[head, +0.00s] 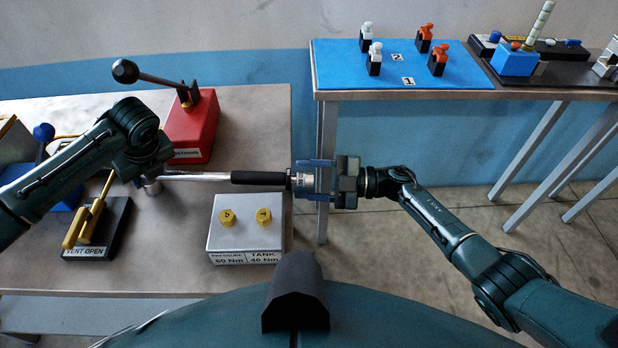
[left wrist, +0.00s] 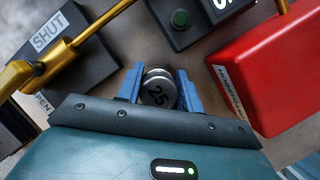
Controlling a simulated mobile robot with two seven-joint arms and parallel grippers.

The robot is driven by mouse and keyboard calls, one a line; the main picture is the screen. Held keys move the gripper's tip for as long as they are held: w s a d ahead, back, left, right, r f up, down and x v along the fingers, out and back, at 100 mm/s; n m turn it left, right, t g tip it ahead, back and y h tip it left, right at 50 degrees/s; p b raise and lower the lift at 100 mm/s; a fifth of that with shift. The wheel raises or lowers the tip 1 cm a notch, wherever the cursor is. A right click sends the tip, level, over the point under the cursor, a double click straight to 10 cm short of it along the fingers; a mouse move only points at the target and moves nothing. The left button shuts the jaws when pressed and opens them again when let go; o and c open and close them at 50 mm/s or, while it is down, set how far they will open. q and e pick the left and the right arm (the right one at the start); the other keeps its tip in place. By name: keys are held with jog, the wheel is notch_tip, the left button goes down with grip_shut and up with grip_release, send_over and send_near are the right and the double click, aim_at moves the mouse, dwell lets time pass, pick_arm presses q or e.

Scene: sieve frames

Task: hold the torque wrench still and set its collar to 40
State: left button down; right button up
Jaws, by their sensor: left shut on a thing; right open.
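The torque wrench (head: 205,177) lies level across the head view, with a silver shaft and a black grip. My left gripper (head: 147,182) is shut on its head end. In the left wrist view that end is a silver round piece (left wrist: 158,88) marked 25, between the blue fingers. The silver collar (head: 301,180) is at the right end of the black grip. My right gripper (head: 304,180) is open, with one blue finger above the collar and one below it. The collar's scale is too small to read. The left fingers are mostly hidden in the head view.
A grey box (head: 236,212) with two yellow knobs and torque labels stands just below the wrench. A red lever box (head: 190,128) stands behind it. A black valve block (head: 110,235) with a yellow handle is at front left. A blue mat (head: 330,62) lies on the back table.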

pick_arm(q)
jog(key=shift+f, duration=0.1)
pick_arm(e)
jog(key=c, duration=1)
jog(key=n, duration=0.5)
jog(key=shift+t, duration=0.3)
jog(key=n+y, duration=0.1)
jog(key=n, duration=0.5)
jog(key=shift+n, duration=0.3)
jog(key=o, duration=1)
